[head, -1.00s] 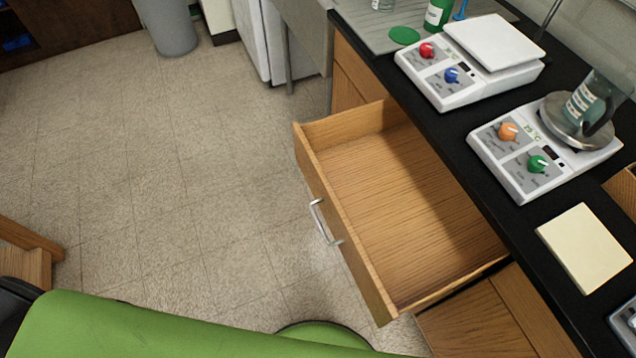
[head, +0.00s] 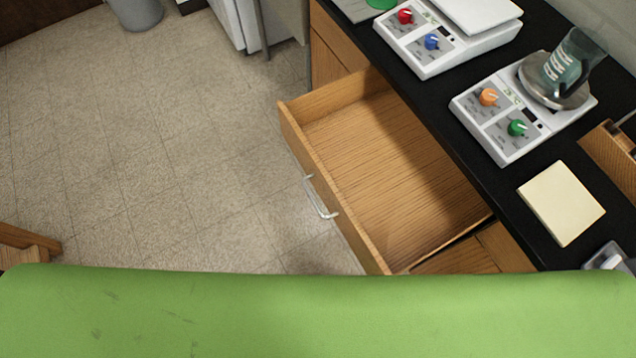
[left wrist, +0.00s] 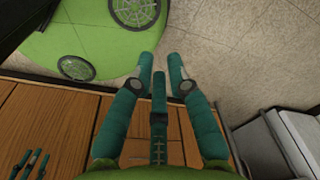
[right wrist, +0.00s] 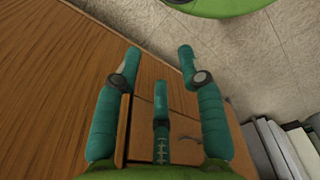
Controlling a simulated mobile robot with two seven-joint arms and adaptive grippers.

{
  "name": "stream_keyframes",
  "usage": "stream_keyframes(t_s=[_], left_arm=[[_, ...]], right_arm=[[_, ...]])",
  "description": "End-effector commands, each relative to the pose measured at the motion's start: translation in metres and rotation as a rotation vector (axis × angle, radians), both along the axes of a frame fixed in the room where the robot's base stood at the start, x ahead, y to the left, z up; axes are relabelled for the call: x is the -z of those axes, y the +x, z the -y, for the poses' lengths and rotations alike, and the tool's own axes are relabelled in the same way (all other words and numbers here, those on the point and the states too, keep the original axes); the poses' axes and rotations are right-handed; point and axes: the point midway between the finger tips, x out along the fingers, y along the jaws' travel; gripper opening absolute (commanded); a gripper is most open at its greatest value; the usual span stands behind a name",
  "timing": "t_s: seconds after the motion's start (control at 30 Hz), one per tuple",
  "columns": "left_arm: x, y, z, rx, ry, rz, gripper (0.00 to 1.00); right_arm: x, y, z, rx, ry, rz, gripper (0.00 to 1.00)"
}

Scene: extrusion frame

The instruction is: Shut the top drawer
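The top drawer (head: 385,170) is a wooden drawer under the black counter, pulled out well and empty in the head view. Its silver bar handle (head: 319,198) is on the front panel, facing the floor at left. Neither gripper shows in the head view. My left gripper (left wrist: 160,65) has its teal fingers apart with nothing between them, above wood and floor in the left wrist view. My right gripper (right wrist: 160,60) also has its fingers apart and empty, beside a brown wooden surface in the right wrist view. I cannot tell which wooden parts these are.
The black counter (head: 505,190) carries two white scale-like devices (head: 450,40) (head: 520,110), a glass beaker (head: 573,62) and a cream pad (head: 561,203). Tiled floor (head: 150,160) left of the drawer is clear. A grey bin (head: 136,12) stands far back.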

Motion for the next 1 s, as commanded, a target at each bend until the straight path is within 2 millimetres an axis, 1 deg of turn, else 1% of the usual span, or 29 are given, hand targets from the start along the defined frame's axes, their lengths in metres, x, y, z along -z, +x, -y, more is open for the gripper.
stream_keyframes(t_s=[0.03,0.07,0.13,0.17,0.2,0.27,0.3,0.37,0.4,0.47,0.5,0.57,0.6,0.67,0.7,0.8,0.83,0.9,1.0], left_arm=[[0.003,0.014,-0.008,0.013,0.009,0.034,0.0],[0.005,0.022,-0.014,0.028,0.016,0.058,0.0],[0.009,0.055,-0.032,0.088,0.041,0.154,0.0],[0.009,0.076,-0.043,0.127,0.056,0.214,0.0],[0.007,0.109,-0.058,0.193,0.081,0.309,0.0],[-0.006,0.163,-0.079,0.324,0.129,0.479,0.0],[-0.02,0.199,-0.089,0.424,0.163,0.598,0.0],[-0.05,0.247,-0.094,0.585,0.213,0.775,0.0],[-0.073,0.273,-0.091,0.696,0.245,0.891,0.0],[-0.109,0.303,-0.079,0.869,0.288,1.058,0.0],[-0.134,0.317,-0.067,0.986,0.314,1.168,0.0],[-0.169,0.326,-0.044,1.157,0.344,1.322,0.0],[-0.19,0.326,-0.028,1.264,0.359,1.414,0.0],[-0.215,0.32,-0.005,1.409,0.373,1.537,0.0],[-0.23,0.314,0.009,1.491,0.378,1.608,0.0],[-0.254,0.296,0.034,1.645,0.38,1.739,0.0],[-0.26,0.292,0.04,1.676,0.38,1.768,0.0],[-0.268,0.284,0.048,1.724,0.377,1.809,0.0],[-0.275,0.283,0.055,1.747,0.376,1.834,0.0]], right_arm=[[0.005,0.004,-0.004,0.001,0.006,0.007,0.4],[0.008,0.004,-0.006,0.002,0.008,0.008,0.4],[0.023,0.004,-0.009,0.003,0.012,0.008,0.4],[0.031,0.003,-0.009,0.003,0.012,0.007,0.4],[0.043,0.003,-0.009,0.003,0.013,0.005,0.4],[0.065,0.001,-0.009,0.003,0.012,0.002,0.4],[0.079,-0.001,-0.009,0.003,0.011,-0.002,0.4],[0.1,-0.005,-0.008,0.002,0.01,-0.008,0.4],[0.113,-0.007,-0.007,0.002,0.009,-0.013,0.4],[0.132,-0.01,-0.007,0.002,0.008,-0.017,0.4],[0.145,-0.01,-0.007,0.001,0.007,-0.019,0.4],[0.161,-0.011,-0.006,0.001,0.006,-0.02,0.4],[0.171,-0.011,-0.005,0.0,0.005,-0.02,0.4],[0.184,-0.011,-0.004,0.0,0.003,-0.019,0.4],[0.191,-0.011,-0.003,-0.001,0.002,-0.019,0.4],[0.201,-0.011,-0.001,-0.002,0.0,-0.018,0.4],[0.203,-0.011,0.0,-0.002,0.0,-0.018,0.4],[0.205,-0.01,0.0,-0.003,-0.001,-0.018,0.4],[0.203,-0.01,0.0,-0.003,-0.001,-0.017,0.4]])
